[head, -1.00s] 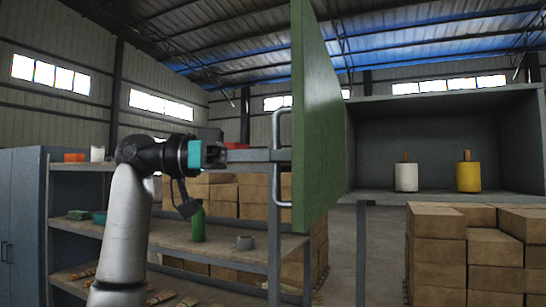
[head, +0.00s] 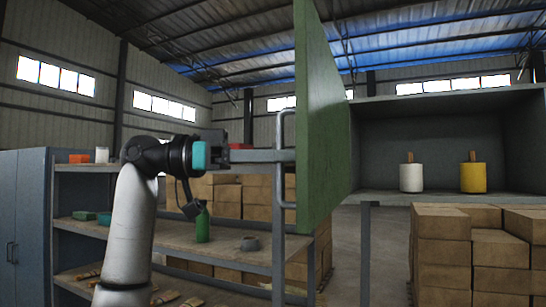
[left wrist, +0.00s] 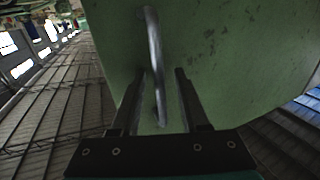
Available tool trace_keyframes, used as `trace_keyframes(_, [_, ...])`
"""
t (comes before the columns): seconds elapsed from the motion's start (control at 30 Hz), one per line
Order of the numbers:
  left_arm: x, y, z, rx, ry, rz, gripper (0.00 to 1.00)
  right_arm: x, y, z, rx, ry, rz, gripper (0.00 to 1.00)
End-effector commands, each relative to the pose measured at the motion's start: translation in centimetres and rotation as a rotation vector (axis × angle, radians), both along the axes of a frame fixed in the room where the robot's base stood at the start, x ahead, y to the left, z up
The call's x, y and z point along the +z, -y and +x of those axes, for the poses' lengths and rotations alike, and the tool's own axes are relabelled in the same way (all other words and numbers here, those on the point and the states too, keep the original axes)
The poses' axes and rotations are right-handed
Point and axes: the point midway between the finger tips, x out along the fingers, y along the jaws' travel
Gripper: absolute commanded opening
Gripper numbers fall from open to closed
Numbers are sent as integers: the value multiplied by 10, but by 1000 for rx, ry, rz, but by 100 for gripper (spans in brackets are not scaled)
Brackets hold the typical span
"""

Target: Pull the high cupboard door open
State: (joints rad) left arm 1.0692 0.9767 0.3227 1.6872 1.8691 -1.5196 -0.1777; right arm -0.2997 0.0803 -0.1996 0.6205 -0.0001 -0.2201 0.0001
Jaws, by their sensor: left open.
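The green cupboard door (head: 322,120) stands swung open at the left side of the grey cupboard (head: 430,140), whose inside is exposed. A grey metal bar handle (head: 283,180) is fixed upright on the door's left-facing side. My left gripper (head: 285,155) reaches in from the left at the handle's height. In the left wrist view, its two dark fingers (left wrist: 163,75) are apart, with the handle (left wrist: 155,50) between them and the green door face (left wrist: 230,50) beyond. Whether a finger touches the handle I cannot tell. My right gripper is out of view.
A blue-grey locker (head: 25,220) is at far left.

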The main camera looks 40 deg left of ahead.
Motion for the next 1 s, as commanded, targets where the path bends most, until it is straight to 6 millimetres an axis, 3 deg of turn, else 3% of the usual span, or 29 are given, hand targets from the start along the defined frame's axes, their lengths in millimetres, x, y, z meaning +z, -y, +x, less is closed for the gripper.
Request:
trace_keyframes(0.27, [-1,-9,-7,2,-1,-1,45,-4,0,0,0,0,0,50])
trace_keyframes(0.7, [-1,-83,-72,3,0,-4,45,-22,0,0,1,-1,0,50])
trace_keyframes(1.0, [0,-111,-98,1,1,-1,45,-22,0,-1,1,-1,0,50])
